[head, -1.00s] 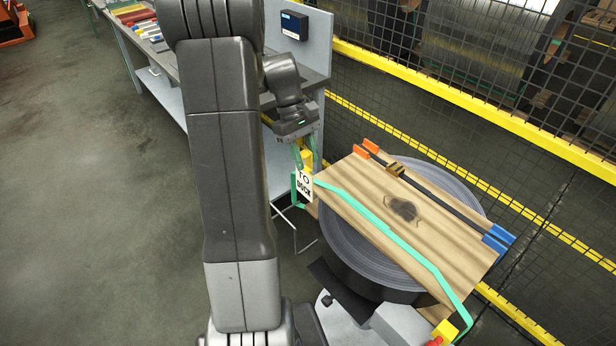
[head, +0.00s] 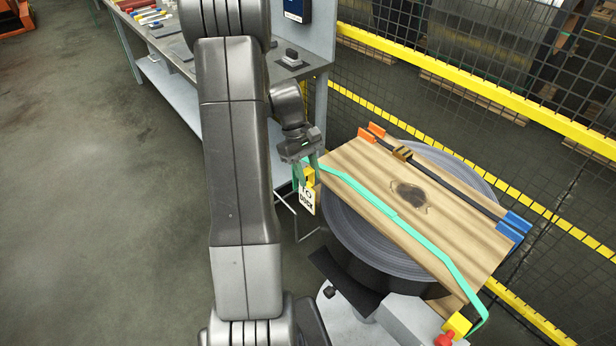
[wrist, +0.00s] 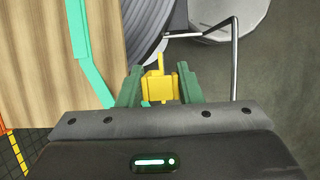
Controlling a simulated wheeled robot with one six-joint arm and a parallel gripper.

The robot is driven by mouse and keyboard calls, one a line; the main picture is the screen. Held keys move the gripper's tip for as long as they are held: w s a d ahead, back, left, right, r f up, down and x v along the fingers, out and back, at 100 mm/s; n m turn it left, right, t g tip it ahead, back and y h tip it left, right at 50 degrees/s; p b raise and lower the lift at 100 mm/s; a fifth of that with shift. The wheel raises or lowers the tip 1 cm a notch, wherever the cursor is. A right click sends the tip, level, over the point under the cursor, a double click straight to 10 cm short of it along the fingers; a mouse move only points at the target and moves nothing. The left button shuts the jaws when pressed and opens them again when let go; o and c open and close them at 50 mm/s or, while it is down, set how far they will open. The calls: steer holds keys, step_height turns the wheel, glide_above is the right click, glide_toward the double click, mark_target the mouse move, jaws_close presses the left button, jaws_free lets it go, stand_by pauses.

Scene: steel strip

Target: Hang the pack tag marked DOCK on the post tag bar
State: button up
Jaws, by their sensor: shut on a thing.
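My gripper (head: 309,163) is shut on a yellow piece (head: 309,177), with the white tag marked TO DOCK (head: 307,199) hanging below it. In the wrist view the yellow piece (wrist: 160,85) sits between my green fingers (wrist: 160,88); the tag's face is not visible there. A thin grey bent rod (head: 290,221), which may be the post tag bar, stands just below and left of the tag. It also shows in the wrist view (wrist: 235,60), right of my fingers and apart from the yellow piece. I cannot tell whether the tag touches it.
A wooden board (head: 450,220) with a teal strap (head: 400,222) lies on a round grey coil (head: 355,230) to the right. A workbench (head: 175,80) stands behind. A yellow-railed mesh fence (head: 470,85) runs behind the coil. The floor at left is clear.

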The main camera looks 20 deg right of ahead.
mark_target(281, 199)
steer(key=shift+s, duration=0.15)
steer(key=shift+s+a, duration=0.5)
steer(key=shift+a, duration=0.9)
steer(key=shift+s+a, duration=0.5)
steer(key=shift+a, duration=0.9)
steer(key=shift+s+a, duration=0.5)
steer(key=shift+a, duration=0.9)
steer(key=shift+f+b, duration=0.6)
steer(key=shift+f, duration=0.1)
steer(key=shift+r+p, duration=0.65)
steer(key=shift+r, duration=0.1)
steer(key=shift+f, duration=0.2)
